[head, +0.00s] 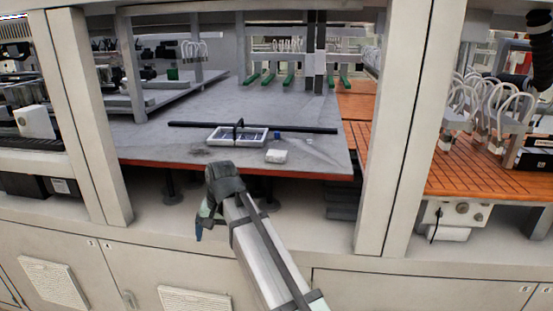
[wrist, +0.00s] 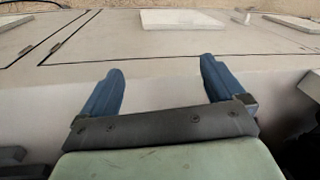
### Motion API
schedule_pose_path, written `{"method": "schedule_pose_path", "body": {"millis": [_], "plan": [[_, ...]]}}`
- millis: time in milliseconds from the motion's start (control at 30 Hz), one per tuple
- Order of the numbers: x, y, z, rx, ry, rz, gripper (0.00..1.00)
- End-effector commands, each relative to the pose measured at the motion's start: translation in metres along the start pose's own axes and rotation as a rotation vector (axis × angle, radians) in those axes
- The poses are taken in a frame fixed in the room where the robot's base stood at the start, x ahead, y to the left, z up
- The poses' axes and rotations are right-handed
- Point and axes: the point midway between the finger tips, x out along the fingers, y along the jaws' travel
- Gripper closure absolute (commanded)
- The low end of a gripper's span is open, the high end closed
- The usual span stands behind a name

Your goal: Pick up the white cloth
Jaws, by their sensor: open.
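A small white folded item that looks like the white cloth (head: 276,156) lies on the grey table (head: 270,105), near its front edge and right of a small tray. My gripper (head: 198,234) hangs in front of the table, below its front edge and to the left of the cloth, well apart from it. In the wrist view my gripper (wrist: 158,88) shows two blue fingers spread wide with nothing between them. The wrist view shows pale cabinet fronts, and the cloth is not in it.
A white-framed tray (head: 259,137) with a dark upright handle stands left of the cloth. A small blue object (head: 277,135) sits just behind the cloth. A long dark bar (head: 190,125) lies across the table. Pale posts (head: 89,120) and (head: 400,120) frame the opening.

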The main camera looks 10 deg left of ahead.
Motion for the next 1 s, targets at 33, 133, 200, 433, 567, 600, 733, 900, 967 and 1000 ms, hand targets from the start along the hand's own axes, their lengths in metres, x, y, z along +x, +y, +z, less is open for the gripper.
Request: {"method": "schedule_pose_path", "body": {"millis": [33,133,200,433,567,600,733,900,967,1000], "plan": [[-0.023,-0.005,-0.011,0.002,0.019,-0.008,0.04],[-0.062,-0.007,-0.025,0.008,0.051,-0.016,0.04],[-0.092,-0.006,-0.035,0.016,0.075,-0.015,0.04],[-0.199,0.027,-0.078,0.086,0.167,0.037,0.04],[-0.258,0.062,-0.101,0.151,0.215,0.098,0.04],[-0.272,0.072,-0.105,0.169,0.226,0.115,0.04],[-0.308,0.099,-0.115,0.218,0.253,0.161,0.04],[-0.332,0.118,-0.12,0.254,0.27,0.193,0.04],[-0.334,0.121,-0.12,0.26,0.272,0.199,0.04],[-0.334,0.122,-0.12,0.262,0.273,0.201,0.04]]}}
